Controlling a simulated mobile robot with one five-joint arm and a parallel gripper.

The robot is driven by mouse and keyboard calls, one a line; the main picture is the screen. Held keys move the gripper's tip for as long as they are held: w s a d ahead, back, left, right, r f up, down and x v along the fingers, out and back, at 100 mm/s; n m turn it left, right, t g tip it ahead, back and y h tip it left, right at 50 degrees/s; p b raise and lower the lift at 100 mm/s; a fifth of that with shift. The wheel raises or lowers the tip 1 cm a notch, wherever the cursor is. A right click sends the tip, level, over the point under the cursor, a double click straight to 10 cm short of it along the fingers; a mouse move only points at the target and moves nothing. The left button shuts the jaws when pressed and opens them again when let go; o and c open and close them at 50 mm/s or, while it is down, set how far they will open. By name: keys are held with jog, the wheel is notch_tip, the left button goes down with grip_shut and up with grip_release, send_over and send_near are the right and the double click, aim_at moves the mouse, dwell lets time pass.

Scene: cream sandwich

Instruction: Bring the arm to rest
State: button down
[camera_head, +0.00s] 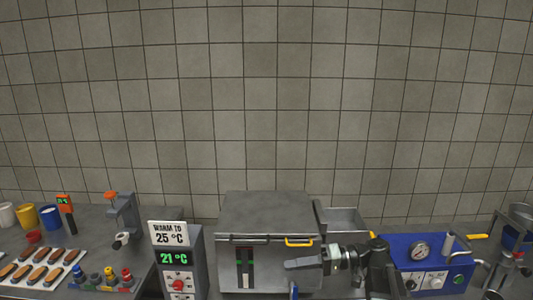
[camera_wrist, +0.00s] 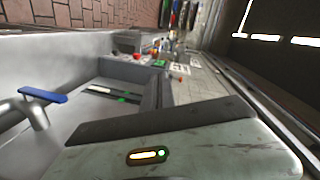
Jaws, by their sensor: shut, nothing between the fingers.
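My arm (camera_head: 378,268) stands in front of the counter, right of the middle in the head view. Its gripper (camera_head: 290,264) reaches left from it, roughly level, in front of the grey lidded box. The fingers look closed together and hold nothing. In the wrist view a worn grey-green housing with small lights and a dark bar, apparently parts of my gripper (camera_wrist: 165,120), fill the lower part. The fingertips are hard to make out there.
The grey lidded box (camera_head: 240,210) has a yellow handle (camera_head: 299,243). A display post (camera_head: 177,262) reads 21 °C under a "warm to 25 °C" sign. A blue gauge unit (camera_head: 410,248) is at right, a bun tray (camera_head: 20,286) at left. A blue-levered tap (camera_wrist: 42,95) shows in the wrist view.

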jog(key=s+a+f+m+g+h+p, duration=0.1)
jog(key=s+a+f+h, duration=0.15)
jog(key=f+h, duration=0.35)
jog(key=s+a+f+g+h+p, duration=0.1)
jog(key=s+a+f+h, duration=0.15)
jog(key=f, duration=0.45)
jog(key=d+f+m+t+h, duration=0.1)
jog(key=d+f+h, duration=0.1)
jog(key=d+h, duration=0.2)
jog(key=d+f+m+t+h, duration=0.1)
jog(key=d+f+m+h, duration=0.1)
jog(key=d, duration=0.8)
jog(key=shift+w+f+h, duration=0.25)
jog(key=shift+f+h, duration=0.2)
jog(key=shift+h, duration=0.4)
